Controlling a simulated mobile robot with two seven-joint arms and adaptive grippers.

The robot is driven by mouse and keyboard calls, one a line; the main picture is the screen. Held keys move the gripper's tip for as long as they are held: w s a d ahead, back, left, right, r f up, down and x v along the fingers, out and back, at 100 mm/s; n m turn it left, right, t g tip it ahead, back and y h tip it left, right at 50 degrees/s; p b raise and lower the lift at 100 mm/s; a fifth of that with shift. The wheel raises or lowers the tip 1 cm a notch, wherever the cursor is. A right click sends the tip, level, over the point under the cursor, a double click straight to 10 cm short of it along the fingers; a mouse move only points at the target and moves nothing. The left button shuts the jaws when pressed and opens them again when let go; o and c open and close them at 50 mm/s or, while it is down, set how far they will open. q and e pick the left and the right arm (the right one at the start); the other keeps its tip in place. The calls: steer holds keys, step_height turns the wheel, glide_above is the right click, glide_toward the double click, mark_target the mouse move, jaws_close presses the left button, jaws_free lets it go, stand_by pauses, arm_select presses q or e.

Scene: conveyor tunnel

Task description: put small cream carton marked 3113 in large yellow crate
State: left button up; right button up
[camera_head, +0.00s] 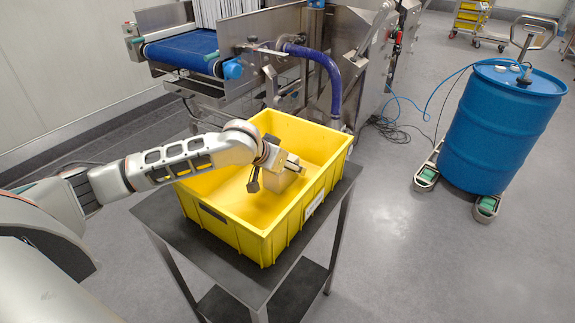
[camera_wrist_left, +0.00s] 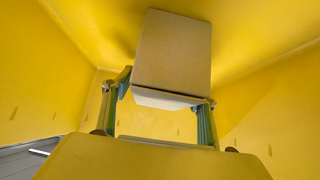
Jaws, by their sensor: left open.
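The large yellow crate (camera_head: 222,225) stands on a dark table. My left gripper (camera_head: 277,174) reaches down inside it and is open. A small cream carton (camera_head: 283,183) is inside the crate at the gripper, partly hidden by it in the head view. In the left wrist view the carton (camera_wrist_left: 172,50) lies just beyond the open fingers (camera_wrist_left: 166,95), with yellow walls around it. No marking can be read on it. I cannot tell whether a finger still touches it. My right gripper is not in view.
The dark table (camera_head: 165,222) has a narrow bare margin around the crate and a lower shelf. Behind stands a conveyor with a blue belt (camera_head: 185,50) and a purple hose (camera_head: 328,75). A blue drum (camera_head: 502,125) is at right.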

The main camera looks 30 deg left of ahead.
arm_select(q)
steer(key=p+v, duration=0.2)
steer(key=v, duration=0.9)
steer(key=shift+s+r, duration=0.15)
steer(key=shift+r, duration=0.1)
steer(key=shift+s, duration=0.1)
